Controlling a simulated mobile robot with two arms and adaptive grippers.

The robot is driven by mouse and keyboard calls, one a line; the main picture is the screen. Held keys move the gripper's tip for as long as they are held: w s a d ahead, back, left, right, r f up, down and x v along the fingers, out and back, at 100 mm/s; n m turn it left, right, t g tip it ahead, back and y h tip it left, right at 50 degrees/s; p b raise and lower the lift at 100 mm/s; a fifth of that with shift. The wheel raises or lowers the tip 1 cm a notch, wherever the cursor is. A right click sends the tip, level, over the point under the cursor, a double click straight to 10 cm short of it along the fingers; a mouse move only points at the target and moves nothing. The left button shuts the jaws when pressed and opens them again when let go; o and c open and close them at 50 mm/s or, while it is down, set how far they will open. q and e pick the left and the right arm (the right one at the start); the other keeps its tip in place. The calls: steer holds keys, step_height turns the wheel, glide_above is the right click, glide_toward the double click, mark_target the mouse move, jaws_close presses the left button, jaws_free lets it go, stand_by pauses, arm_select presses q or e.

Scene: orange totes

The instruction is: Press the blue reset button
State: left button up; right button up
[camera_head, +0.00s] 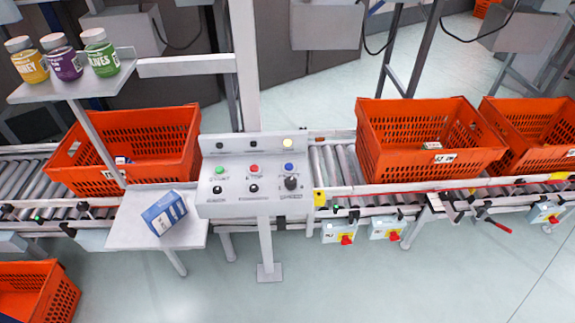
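The blue button (289,167) is at the upper right of the button rows on the grey control panel (240,205). A red button (254,169) and a green button (219,171) sit to its left in the same row. A dark knob (291,184) is just below the blue button, with black buttons to the left of the knob. A pale yellow lamp (288,143) is lit above it on the panel's back plate. Nothing covers the blue button. Neither of my grippers shows in the head view.
The panel stands on a post before a roller conveyor (335,165). An orange tote (420,165) is right of it, another tote (150,125) left. A small shelf (125,235) holds a blue box (164,213). Three jars stand on a raised shelf (75,88).

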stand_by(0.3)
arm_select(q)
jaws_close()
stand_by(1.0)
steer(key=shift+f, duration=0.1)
